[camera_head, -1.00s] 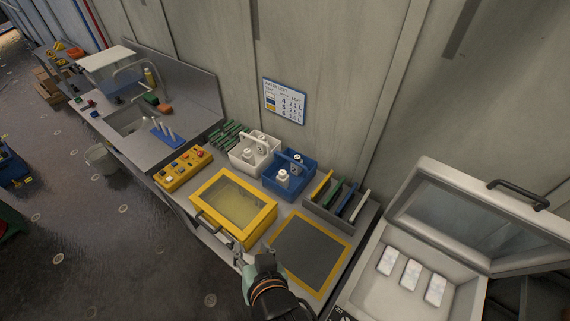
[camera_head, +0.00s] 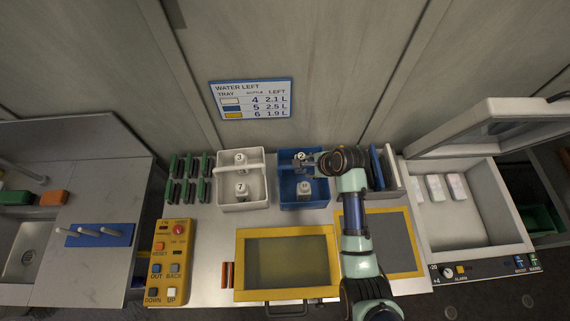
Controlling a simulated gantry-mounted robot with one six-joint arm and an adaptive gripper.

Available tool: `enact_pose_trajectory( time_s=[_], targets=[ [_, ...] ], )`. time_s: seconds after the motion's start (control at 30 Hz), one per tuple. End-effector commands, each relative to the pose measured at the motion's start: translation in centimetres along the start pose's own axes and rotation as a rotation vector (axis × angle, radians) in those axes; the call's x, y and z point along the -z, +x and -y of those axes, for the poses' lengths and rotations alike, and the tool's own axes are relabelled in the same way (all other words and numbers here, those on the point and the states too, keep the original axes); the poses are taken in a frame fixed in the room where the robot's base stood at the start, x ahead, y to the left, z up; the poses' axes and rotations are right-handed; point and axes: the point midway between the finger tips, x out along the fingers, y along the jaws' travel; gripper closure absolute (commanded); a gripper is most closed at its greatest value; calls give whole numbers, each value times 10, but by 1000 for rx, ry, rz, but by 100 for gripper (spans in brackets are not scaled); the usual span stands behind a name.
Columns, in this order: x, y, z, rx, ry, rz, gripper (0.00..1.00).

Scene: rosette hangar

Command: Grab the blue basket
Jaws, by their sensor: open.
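The blue basket (camera_head: 290,206) stands upright on the grey bench in the head view, between the white basket and a rack. It holds two white bottles; the front one (camera_head: 304,190) is labelled 11 or similar, and the back one (camera_head: 300,155) is labelled 2. My gripper (camera_head: 297,163) is open and reaches in from the right over the middle of the blue basket, near its handle. The gripper and wrist hide most of the handle and part of the right rim. I cannot tell whether the fingers touch the handle.
The white basket (camera_head: 229,206) with two bottles stands close on the left. The rack of upright plates (camera_head: 390,172) is close on the right, partly behind my arm. A yellow-framed box (camera_head: 240,260) lies in front. A sign (camera_head: 252,99) hangs on the wall behind.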

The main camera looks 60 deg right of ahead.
Motion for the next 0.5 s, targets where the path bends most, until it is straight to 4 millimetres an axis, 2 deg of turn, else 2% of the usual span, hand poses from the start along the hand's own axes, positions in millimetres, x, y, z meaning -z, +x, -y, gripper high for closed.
enact_pose_trajectory(
  time_s=[0.07,0.23,0.37,0.5],
  targets=[
    [0,2,0,0,-2,0,52],
    [-1,23,1,0,-6,1,52],
    [-1,28,1,0,-7,0,52],
    [-1,49,5,-2,-7,0,52]
  ],
)
